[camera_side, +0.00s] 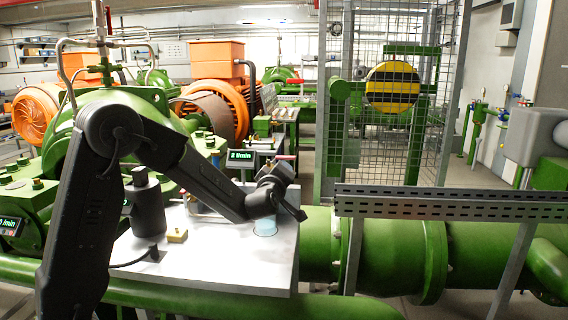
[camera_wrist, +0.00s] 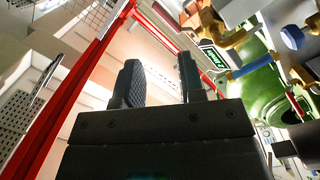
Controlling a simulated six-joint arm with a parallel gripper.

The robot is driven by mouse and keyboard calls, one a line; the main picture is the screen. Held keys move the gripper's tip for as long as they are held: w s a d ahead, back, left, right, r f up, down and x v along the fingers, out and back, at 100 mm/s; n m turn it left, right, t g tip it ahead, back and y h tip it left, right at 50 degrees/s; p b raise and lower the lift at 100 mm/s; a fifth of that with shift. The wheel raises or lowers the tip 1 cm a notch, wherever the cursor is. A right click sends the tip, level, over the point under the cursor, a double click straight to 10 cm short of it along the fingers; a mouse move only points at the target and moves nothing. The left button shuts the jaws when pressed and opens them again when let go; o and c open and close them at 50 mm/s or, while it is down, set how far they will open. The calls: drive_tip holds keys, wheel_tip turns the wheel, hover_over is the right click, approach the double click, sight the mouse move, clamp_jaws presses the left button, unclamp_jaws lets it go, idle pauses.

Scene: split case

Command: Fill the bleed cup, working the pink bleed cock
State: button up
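A light-blue, see-through cup (camera_side: 266,227) stands on the white table top, partly hidden behind my wrist; I cannot tell its fill level. My gripper (camera_side: 296,203) is just above and to the right of the cup in the side view, tilted. In the wrist view my gripper (camera_wrist: 161,77) has its two dark fingers apart, with nothing between them. A small pinkish bar (camera_side: 285,157) shows beside a green-lit display (camera_side: 241,155) reading 2 l/min, behind my wrist. I cannot tell whether that bar is the pink bleed cock.
The white table (camera_side: 235,270) also holds a black cylinder (camera_side: 148,208) and a small brass-coloured block (camera_side: 177,235). Green pipework (camera_side: 390,258) and a slotted metal rail (camera_side: 430,205) lie to the right. Blue-handled fittings (camera_wrist: 250,68) show in the wrist view.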

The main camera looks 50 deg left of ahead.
sight(285, 158)
drive_tip(key=w+a+n, duration=0.4)
drive_tip(key=w+a, duration=0.1)
drive_tip(key=w+a+n+g+y, duration=0.1)
drive_tip(key=w+a+n, duration=0.3)
drive_tip(key=w+a, duration=0.2)
drive_tip(key=shift+a+f, duration=0.1)
drive_tip(key=shift+a, duration=0.05)
idle(0.4)
clamp_jaws()
idle(0.4)
